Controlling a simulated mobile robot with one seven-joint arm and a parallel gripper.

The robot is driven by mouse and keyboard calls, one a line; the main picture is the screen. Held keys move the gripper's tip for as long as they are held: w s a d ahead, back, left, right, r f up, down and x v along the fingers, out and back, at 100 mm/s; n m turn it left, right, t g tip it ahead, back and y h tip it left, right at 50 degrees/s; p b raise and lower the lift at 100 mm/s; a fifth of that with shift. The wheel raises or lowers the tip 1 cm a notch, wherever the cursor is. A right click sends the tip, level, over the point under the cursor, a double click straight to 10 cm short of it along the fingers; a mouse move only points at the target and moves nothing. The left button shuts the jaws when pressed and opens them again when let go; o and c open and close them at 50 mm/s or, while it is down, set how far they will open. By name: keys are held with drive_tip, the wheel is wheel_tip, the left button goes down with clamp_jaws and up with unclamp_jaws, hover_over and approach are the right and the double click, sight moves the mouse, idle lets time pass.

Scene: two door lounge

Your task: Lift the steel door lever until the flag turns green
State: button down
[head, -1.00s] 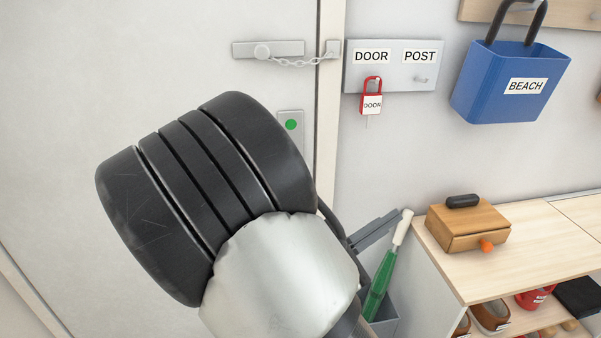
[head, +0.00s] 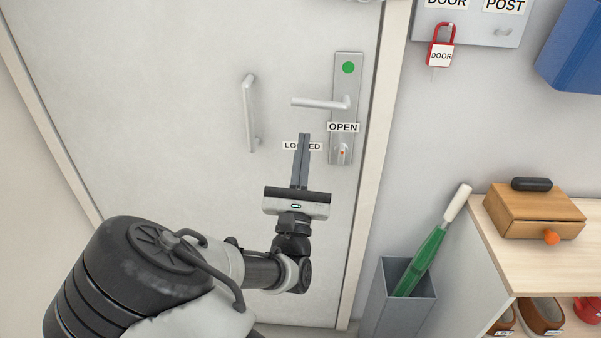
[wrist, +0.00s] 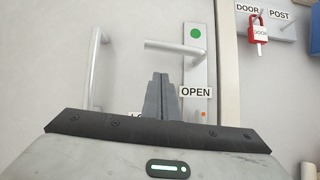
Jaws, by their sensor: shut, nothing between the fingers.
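The steel door lever (head: 318,103) points left from a steel plate (head: 346,88) on the white door. It looks about level, and it also shows in the wrist view (wrist: 172,47). The round flag (head: 348,68) at the top of the plate is green; it is green in the wrist view too (wrist: 196,34). My gripper (head: 305,136) is shut and empty. In the head view its fingertips point up below the lever, over the "LOCKED" label (head: 289,146), with a gap between. I cannot tell its distance from the door.
A vertical pull handle (head: 249,113) stands left of the lever. An "OPEN" label (head: 343,127) and a lock cylinder (head: 342,153) are below it. A grey bin (head: 398,295) holds a green umbrella (head: 424,256) beside a wooden cabinet (head: 520,268).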

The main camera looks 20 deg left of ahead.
sight(304, 106)
drive_tip(key=shift+w+r, duration=0.3)
drive_tip(key=shift+r, duration=0.45)
drive_tip(key=shift+w+r, duration=0.25)
drive_tip(key=shift+r, duration=0.5)
drive_tip(key=shift+w+r, duration=0.3)
drive_tip(key=shift+r, duration=0.45)
drive_tip(key=shift+a+r+m+h+p, duration=0.15)
drive_tip(key=shift+r+m+h+p, duration=0.5)
drive_tip(key=shift+m+h+p, duration=0.5)
drive_tip(key=shift+a+r+m+h+p, duration=0.1)
drive_tip(key=shift+r+m+h+p, duration=0.7)
drive_tip(key=shift+m, duration=0.55)
drive_tip(key=shift+r+m+g+h+p, duration=0.25)
drive_tip(key=shift+r+m+h+p, duration=0.15)
drive_tip(key=shift+m+h+p, duration=0.6)
drive_tip(key=shift+r+m+g+h+p, duration=0.35)
drive_tip(key=shift+m+h, duration=0.3)
drive_tip(key=shift+m, duration=0.75)
